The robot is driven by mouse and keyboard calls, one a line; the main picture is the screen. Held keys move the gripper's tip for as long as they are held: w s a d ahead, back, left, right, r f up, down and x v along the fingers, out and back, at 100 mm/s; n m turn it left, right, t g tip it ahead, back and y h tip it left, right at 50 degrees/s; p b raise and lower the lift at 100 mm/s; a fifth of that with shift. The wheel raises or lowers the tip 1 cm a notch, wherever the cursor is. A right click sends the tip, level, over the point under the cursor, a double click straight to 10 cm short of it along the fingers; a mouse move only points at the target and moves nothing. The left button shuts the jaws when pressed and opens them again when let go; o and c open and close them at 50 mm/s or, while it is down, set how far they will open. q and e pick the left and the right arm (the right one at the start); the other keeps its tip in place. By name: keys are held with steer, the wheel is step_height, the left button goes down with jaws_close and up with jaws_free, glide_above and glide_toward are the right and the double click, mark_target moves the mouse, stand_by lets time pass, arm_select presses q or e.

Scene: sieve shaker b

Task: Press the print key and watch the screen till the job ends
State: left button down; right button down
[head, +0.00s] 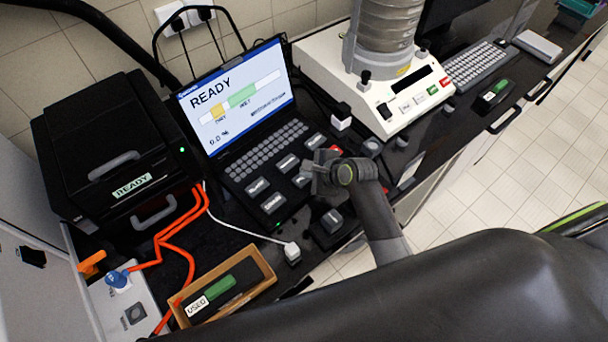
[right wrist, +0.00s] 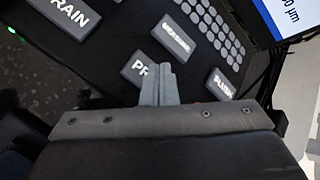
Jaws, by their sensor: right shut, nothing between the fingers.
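The print key (right wrist: 137,72) shows in the right wrist view as a grey key with white letters "PR"; my fingers hide the rest. My right gripper (right wrist: 160,80) is shut and empty, its fingertips over or beside this key; I cannot tell whether they touch it. In the head view my right gripper (head: 322,172) is over the right part of the black console's key panel. The console's screen (head: 235,95) reads "READY", with a yellow and green bar and "0.0 %" below. My left gripper is not in view.
Other grey keys surround the print key, including one marked "RAIN" (right wrist: 66,12). A black machine (head: 120,150) labelled "READY" stands left. A sieve shaker (head: 385,80) stands right.

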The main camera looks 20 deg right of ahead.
mark_target(308, 179)
steer(key=shift+f, duration=0.5)
stand_by(0.8)
steer(key=shift+r, duration=0.15)
steer(key=shift+r+p, duration=0.55)
steer(key=shift+r, duration=0.25)
steer(key=shift+r, duration=2.5)
